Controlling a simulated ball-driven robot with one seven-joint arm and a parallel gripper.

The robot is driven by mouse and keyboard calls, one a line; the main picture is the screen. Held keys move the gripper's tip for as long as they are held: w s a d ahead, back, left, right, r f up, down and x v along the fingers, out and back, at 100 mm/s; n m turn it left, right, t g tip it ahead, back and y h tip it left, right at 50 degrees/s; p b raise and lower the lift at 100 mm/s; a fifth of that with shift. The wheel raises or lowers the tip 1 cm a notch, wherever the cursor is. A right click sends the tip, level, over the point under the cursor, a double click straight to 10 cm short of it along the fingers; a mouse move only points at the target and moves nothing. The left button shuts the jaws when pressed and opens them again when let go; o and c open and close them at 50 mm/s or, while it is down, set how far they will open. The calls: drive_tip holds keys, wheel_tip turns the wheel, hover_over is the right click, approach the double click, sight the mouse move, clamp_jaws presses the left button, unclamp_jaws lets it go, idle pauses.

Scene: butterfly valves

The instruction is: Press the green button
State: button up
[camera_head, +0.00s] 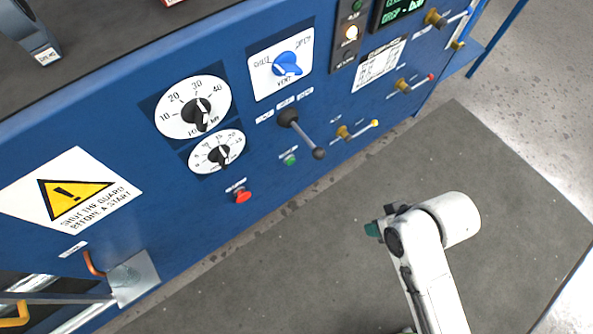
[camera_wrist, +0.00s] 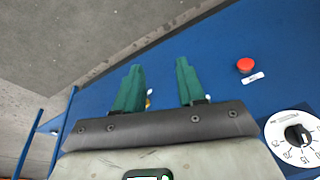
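The small green button (camera_head: 290,160) is on the blue panel in the head view, below the black lever and up and right of the red button. I cannot make it out in the wrist view, where my gripper covers part of the panel. My gripper (camera_head: 374,230) is in front of the panel, lower right of the green button and apart from it. In the wrist view, my gripper (camera_wrist: 158,67) has two green fingers spread apart with nothing between them.
A red button (camera_head: 243,196) sits left of the green one; it also shows in the wrist view (camera_wrist: 245,65). A black lever (camera_head: 302,134) sticks out just above the green button. Brass valves (camera_head: 357,130) are to the right. Dials (camera_head: 193,106) are at upper left. The grey floor mat is clear.

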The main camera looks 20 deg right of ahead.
drive_tip(key=w+a+f+t+y+b, duration=0.1)
drive_tip(key=w+f+b, duration=0.1)
drive_tip(key=w+a+f+t+y+b, duration=0.1)
drive_tip(key=a+f+b, duration=0.1)
drive_tip(key=f, duration=0.1)
drive_tip(key=w+a+f+m+t+y+b, duration=0.1)
drive_tip(key=w+a+f+b, duration=0.1)
drive_tip(key=f+b, duration=0.1)
drive_tip(key=shift+w+a+f, duration=0.15)
drive_tip(key=shift+w+a, duration=0.05)
drive_tip(key=shift+w, duration=0.1)
drive_tip(key=c, duration=0.6)
drive_tip(key=w+a+f+m+t+y+b, duration=0.1)
drive_tip(key=w+f+t+b, duration=0.1)
drive_tip(key=b, duration=0.1)
drive_tip(key=w+a+f+m+t+y+b, duration=0.1)
drive_tip(key=w+a+f+t+b, duration=0.1)
drive_tip(key=b, duration=0.2)
drive_tip(key=shift+a+f+m+y, duration=0.1)
drive_tip(key=shift+a+m+y, duration=0.05)
drive_tip(key=shift+m+y, duration=0.2)
clamp_jaws()
drive_tip(key=w+d+f+m+t+h+b, duration=0.2)
drive_tip(key=w+f+m+t+b, duration=0.3)
drive_tip(key=m+b, duration=0.5)
wheel_tip(320, 180, down, 2)
drive_tip(key=t+b, duration=0.2)
drive_tip(key=b, duration=0.1)
drive_tip(key=shift+d+m+t, duration=0.35)
drive_tip(key=shift+d+t, duration=0.05)
